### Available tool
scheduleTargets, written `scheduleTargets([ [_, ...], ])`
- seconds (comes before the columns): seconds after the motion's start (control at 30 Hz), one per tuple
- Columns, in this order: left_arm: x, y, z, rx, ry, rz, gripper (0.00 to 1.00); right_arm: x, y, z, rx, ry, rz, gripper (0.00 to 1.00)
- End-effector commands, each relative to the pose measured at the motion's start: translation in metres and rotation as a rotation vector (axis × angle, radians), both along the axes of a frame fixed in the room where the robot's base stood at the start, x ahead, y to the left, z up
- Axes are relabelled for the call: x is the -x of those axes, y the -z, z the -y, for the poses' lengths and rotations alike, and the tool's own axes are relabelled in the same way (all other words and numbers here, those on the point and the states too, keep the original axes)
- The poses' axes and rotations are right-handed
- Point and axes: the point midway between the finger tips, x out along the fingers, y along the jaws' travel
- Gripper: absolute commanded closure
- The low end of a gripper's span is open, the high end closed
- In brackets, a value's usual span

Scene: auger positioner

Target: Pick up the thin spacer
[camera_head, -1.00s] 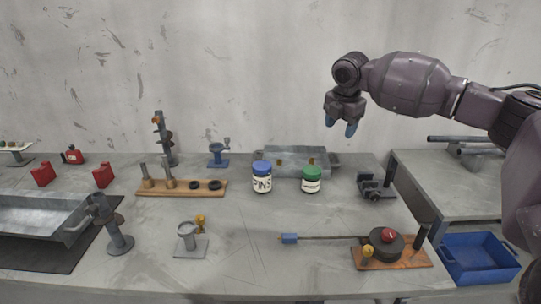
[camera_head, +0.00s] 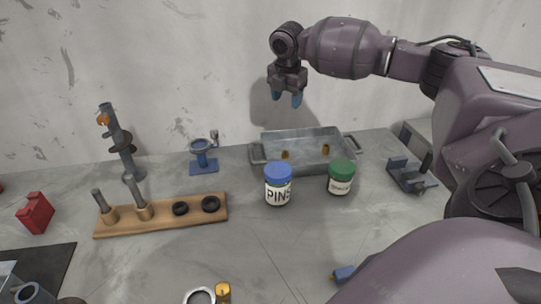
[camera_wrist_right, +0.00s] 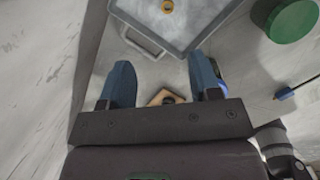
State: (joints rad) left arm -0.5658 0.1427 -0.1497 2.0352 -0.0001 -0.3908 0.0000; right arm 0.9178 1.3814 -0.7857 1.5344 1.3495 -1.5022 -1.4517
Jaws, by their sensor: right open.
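Two black rings, which look like spacers, lie on a wooden board (camera_head: 160,219) left of centre in the head view. The left ring (camera_head: 180,208) and the right ring (camera_head: 211,204) lie side by side; I cannot tell which is thinner. My right gripper (camera_head: 286,99) is open and empty, pointing down high above the back of the table, in front of the wall. In the right wrist view, its blue fingers (camera_wrist_right: 163,82) are apart, and part of the board with a dark ring (camera_wrist_right: 168,98) shows between them. My left gripper is not in view.
Metal posts (camera_head: 140,199) stand on the board's left part. A blue-lidded PINS jar (camera_head: 278,188) and a green-lidded jar (camera_head: 341,181) stand right of it. A metal tray (camera_head: 258,152) with brass pieces lies behind them. A blue stand (camera_head: 203,157) is behind the board.

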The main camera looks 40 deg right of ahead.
Motion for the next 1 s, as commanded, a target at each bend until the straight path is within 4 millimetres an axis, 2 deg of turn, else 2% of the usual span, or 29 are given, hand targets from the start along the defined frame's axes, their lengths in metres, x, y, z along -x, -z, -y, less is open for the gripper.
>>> scheduleTargets([
  [0.03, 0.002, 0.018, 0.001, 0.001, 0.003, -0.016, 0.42, -0.002, 0.032, 0.001, 0.001, 0.001, -0.029, 0.43],
  [0.13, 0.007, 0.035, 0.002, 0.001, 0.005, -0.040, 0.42, -0.004, 0.064, 0.001, 0.001, 0.001, -0.061, 0.43],
  [0.23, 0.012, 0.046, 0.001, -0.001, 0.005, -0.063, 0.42, -0.005, 0.086, 0.001, 0.000, 0.001, -0.083, 0.43],
  [0.57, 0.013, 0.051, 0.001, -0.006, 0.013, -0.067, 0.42, -0.006, 0.111, 0.003, 0.001, 0.001, -0.096, 0.43],
  [0.8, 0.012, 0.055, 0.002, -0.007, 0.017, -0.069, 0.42, -0.007, 0.146, 0.007, 0.000, 0.002, -0.097, 0.43],
  [1.0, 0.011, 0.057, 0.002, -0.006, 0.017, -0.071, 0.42, -0.008, 0.156, 0.008, 0.000, 0.001, -0.095, 0.43],
])
